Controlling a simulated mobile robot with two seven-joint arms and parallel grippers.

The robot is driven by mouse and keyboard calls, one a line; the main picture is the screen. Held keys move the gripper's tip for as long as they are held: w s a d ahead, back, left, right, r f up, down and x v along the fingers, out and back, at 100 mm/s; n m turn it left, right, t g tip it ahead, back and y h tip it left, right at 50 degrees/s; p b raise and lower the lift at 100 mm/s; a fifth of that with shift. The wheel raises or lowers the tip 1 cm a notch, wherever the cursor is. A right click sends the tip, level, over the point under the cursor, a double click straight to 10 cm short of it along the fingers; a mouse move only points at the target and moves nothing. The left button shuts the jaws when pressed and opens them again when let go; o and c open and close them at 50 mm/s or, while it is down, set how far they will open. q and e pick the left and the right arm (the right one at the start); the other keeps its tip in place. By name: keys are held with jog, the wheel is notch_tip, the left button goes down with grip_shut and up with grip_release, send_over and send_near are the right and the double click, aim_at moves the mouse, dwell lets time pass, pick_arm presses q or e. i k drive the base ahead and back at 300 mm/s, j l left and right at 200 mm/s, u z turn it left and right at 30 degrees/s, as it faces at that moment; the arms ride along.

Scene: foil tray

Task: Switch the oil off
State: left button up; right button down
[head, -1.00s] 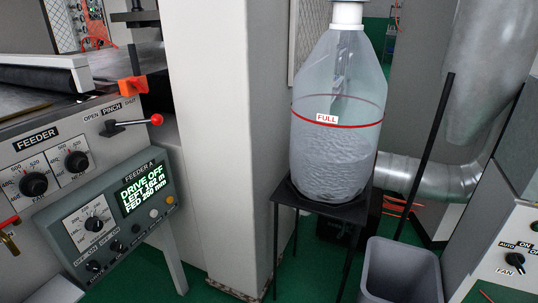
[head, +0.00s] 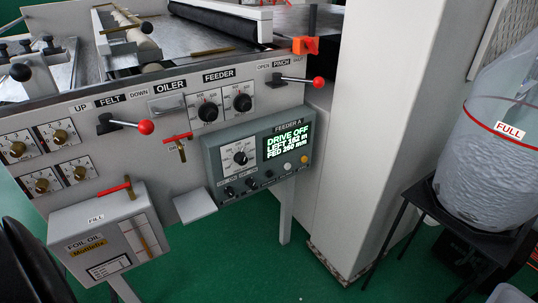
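A red-handled brass valve (head: 178,138) sits on the grey front panel below the OILER label (head: 171,86). Its handle lies nearly level, tilted slightly; the small tag beside it is too small to read surely. A second red handle (head: 115,188) shows above that box, also nearly level. Neither gripper is in view.
The FELT lever (head: 145,127) and PINCH lever (head: 318,82) stick out with red balls. The FEEDER A box (head: 258,155) reads DRIVE OFF. A FULL bag (head: 495,150) stands on a black stand at right. Green floor (head: 230,255) is open in front.

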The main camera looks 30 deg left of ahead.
aim_at(250, 182)
jog(key=u, duration=1.45)
